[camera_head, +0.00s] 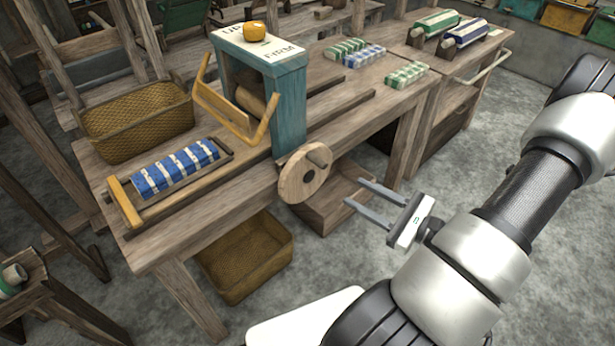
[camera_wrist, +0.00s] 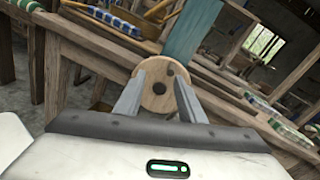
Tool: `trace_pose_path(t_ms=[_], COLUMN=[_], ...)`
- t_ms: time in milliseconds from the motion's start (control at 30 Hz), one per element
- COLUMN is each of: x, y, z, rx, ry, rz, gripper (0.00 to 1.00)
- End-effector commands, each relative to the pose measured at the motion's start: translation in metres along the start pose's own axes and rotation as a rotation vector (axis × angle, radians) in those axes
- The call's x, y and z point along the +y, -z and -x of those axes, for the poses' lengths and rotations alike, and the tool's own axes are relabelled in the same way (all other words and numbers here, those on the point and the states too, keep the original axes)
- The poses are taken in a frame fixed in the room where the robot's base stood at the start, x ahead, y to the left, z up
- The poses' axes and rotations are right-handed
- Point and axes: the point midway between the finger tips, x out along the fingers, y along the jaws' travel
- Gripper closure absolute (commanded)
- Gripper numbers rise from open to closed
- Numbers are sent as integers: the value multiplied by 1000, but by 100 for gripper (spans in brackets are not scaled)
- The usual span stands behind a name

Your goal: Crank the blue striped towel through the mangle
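The blue striped towel (camera_head: 172,170) lies folded on a wooden feed tray (camera_head: 126,205) to the left of the mangle (camera_head: 288,105). It shows at the top of the wrist view (camera_wrist: 112,20). The mangle is a teal frame with a wooden roller (camera_head: 252,103) and a yellow wooden bar frame (camera_head: 215,105). Its round crank wheel (camera_head: 303,176), with a peg (camera_head: 319,157) near the rim, is on the near side. My gripper (camera_head: 354,192) is open and empty, just right of the wheel. In the wrist view the wheel (camera_wrist: 157,102) appears between the fingers, apparently without contact.
A yellow-orange object (camera_head: 254,31) sits on top of the mangle. A wicker basket (camera_head: 140,122) stands behind the towel, and another (camera_head: 246,270) is under the table. Several folded green and blue cloths (camera_head: 406,75) lie right of the mangle.

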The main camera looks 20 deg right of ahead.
Motion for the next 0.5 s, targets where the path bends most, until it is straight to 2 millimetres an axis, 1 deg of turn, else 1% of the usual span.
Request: trace_pose_path(t_ms=[33,67,133,233,367,500], x=[-4,-7,-11,-14,-16,-19], y=[14,18,22,23,23,23], z=[6,8,11,6,-13,-43], rx=[-2,-4,-3,-3,-4,-4], ry=[65,94,134,148,142,140], rz=[-25,-34,-44,-46,-45,-45], gripper=[64,64,64,64,64,64])
